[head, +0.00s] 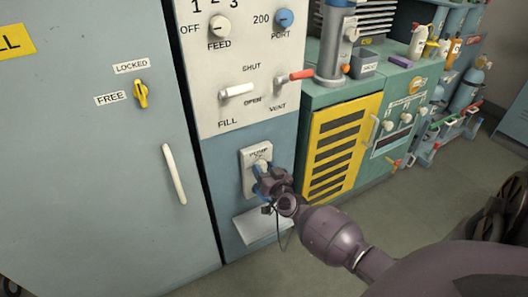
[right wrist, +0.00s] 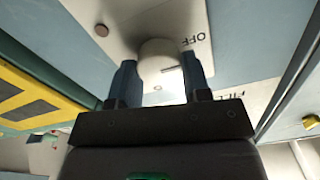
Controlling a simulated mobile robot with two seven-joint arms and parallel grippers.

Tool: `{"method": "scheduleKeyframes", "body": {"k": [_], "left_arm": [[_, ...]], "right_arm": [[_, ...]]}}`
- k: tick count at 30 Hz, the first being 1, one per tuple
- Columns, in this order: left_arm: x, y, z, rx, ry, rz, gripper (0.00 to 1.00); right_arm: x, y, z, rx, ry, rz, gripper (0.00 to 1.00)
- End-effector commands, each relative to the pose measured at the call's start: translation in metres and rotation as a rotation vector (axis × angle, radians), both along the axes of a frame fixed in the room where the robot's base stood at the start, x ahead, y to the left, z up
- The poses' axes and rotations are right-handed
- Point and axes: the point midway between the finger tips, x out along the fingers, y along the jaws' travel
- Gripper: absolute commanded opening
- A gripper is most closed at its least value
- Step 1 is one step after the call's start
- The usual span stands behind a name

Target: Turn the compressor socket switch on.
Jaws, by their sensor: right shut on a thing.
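A pale switch plate (head: 247,172) is on the lower blue-grey panel of the cabinet, and its small label seems to read PUMP. A white rounded knob (head: 262,163) stands out from the plate. My right gripper (head: 261,173) is at this knob and partly covers the plate. In the right wrist view the knob (right wrist: 158,60) sits between the two blue fingers of my right gripper (right wrist: 161,84), which is shut on it. The word OFF shows on the plate beside it. My left gripper is not in view.
Above are a white panel (head: 237,110) with FEED, PORT, FILL and VENT controls. A grey door (head: 120,200) with a white handle (head: 174,174) stands left. A green unit with a yellow grille (head: 340,145) stands close right. Open floor (head: 300,272) lies in front.

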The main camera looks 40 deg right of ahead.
Motion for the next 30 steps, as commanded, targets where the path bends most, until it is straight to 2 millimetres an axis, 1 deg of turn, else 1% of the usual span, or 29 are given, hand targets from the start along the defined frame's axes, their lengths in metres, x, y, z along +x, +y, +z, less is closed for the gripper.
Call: {"method": "scheduleKeyframes", "body": {"k": [5,11,30], "left_arm": [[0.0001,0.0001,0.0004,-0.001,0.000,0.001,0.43],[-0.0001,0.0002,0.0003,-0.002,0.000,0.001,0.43],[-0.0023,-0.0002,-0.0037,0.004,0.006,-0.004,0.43]], "right_arm": [[-0.0003,0.0001,-0.0003,0.069,-0.017,0.000,0.20],[-0.0003,0.0000,-0.0006,0.216,-0.051,0.000,0.20],[-0.0013,-0.0011,-0.0038,0.807,-0.190,-0.001,0.20]]}}
